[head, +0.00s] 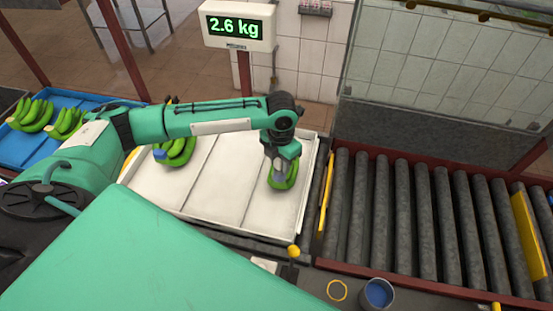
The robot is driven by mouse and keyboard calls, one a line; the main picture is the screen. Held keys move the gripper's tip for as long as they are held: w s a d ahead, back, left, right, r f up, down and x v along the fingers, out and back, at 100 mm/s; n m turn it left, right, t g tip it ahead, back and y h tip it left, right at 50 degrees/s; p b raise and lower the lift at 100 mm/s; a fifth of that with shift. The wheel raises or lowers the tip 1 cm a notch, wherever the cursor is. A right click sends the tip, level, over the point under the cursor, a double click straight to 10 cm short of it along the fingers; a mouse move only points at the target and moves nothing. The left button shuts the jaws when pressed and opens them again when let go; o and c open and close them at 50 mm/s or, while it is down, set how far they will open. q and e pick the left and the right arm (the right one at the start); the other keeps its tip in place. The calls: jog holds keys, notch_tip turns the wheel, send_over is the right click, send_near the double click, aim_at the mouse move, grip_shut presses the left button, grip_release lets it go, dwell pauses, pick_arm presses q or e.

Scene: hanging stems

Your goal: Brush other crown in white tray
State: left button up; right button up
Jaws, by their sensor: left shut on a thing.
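A white tray (210,190) with raised dividing lines lies in the middle of the head view. One green banana bunch (289,182) lies in its right part. Another green bunch (181,150) lies in its left part, with a blue patch (160,154) at its crown. My left gripper (280,174) points down right over the right bunch and hides its crown. It is shut on a slim thing that seems to be the brush, mostly hidden; I cannot tell whether it touches the crown. My right gripper is not in view.
A blue tray (75,100) with more bananas stands at the far left. A scale display (237,26) reads 2.6 kg behind the white tray. A roller conveyor (430,220) lies to the right. A pot with blue content (378,293) and an empty yellow ring (337,290) are at the front.

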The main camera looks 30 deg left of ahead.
pick_arm(q)
jog(key=shift+d, duration=0.35)
jog(key=shift+a, duration=0.1)
jog(key=shift+s+a+p, duration=0.2)
jog(key=shift+a+p, duration=0.25)
jog(key=shift+a, duration=0.5)
jog(key=shift+w+d+f+p, duration=0.1)
jog(key=shift+w+d+p, duration=0.05)
jog(key=shift+d, duration=0.4)
jog(key=shift+w+d+p, duration=0.1)
jog(key=shift+d+p, duration=0.05)
jog(key=shift+d, duration=0.4)
jog(key=shift+a, duration=0.1)
jog(key=shift+s+a+p, duration=0.15)
jog(key=shift+a+p, duration=0.1)
jog(key=shift+a, duration=0.25)
jog(key=shift+s+a+p, duration=0.15)
jog(key=shift+a+p, duration=0.1)
jog(key=shift+a, duration=0.25)
jog(key=shift+w+d, duration=0.15)
jog(key=shift+d, duration=0.4)
jog(key=shift+w+d, duration=0.15)
jog(key=shift+d, duration=0.4)
jog(key=shift+p, duration=0.3)
